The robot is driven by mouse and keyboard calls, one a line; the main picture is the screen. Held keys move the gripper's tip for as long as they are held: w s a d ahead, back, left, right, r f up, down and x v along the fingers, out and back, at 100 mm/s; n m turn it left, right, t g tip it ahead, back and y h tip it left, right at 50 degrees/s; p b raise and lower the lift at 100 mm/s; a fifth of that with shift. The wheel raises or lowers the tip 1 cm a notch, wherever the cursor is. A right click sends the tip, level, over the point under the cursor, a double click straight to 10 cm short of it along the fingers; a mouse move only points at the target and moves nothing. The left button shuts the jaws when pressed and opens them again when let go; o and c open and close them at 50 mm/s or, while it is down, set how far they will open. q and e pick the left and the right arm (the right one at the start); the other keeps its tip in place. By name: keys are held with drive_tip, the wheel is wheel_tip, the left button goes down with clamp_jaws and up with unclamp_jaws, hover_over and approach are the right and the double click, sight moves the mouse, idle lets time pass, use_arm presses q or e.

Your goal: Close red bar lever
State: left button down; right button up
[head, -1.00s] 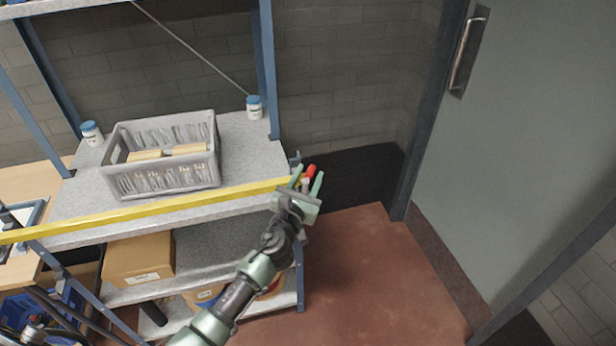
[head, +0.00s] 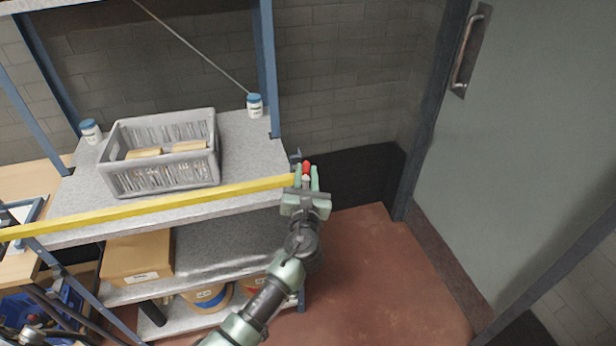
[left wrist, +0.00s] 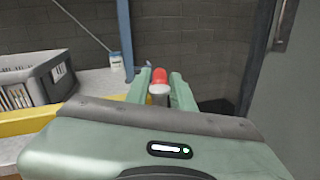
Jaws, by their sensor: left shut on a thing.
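The red lever (head: 306,166) is a small red piece with a pale end, at the right end of the yellow bar (head: 160,208) along the shelf's front edge. My left gripper (head: 307,175) is shut on it, one green finger on each side. In the left wrist view the red lever (left wrist: 159,76) shows between the two fingertips, its pale end toward me. The lower part of the lever is hidden by the fingers and palm. My right gripper is not in view.
A grey crate (head: 113,174) of packets stands on the shelf, with white jars (head: 255,106) near it. A cardboard box (head: 136,258) sits on the level below. A grey door (head: 530,130) is at the right. Red-brown floor between is clear.

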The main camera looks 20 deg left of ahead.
use_arm(q)
drive_tip(key=shift+s+a+n+g+y+b, duration=0.15)
drive_tip(key=shift+n+g+y+b, duration=0.2)
drive_tip(key=shift+n+g+y, duration=0.5)
drive_tip(key=shift+a+n+g+y+b, duration=0.15)
drive_tip(key=shift+n+g+y+b, duration=0.15)
drive_tip(key=shift+n+y, duration=0.65)
drive_tip(key=shift+y, duration=0.6)
drive_tip(key=c, duration=1.3)
unclamp_jaws()
drive_tip(key=shift+a, duration=0.1)
drive_tip(key=shift+c, duration=0.2)
drive_tip(key=b+v, duration=0.1)
drive_tip(key=v, duration=0.7)
drive_tip(key=shift+b, duration=0.35)
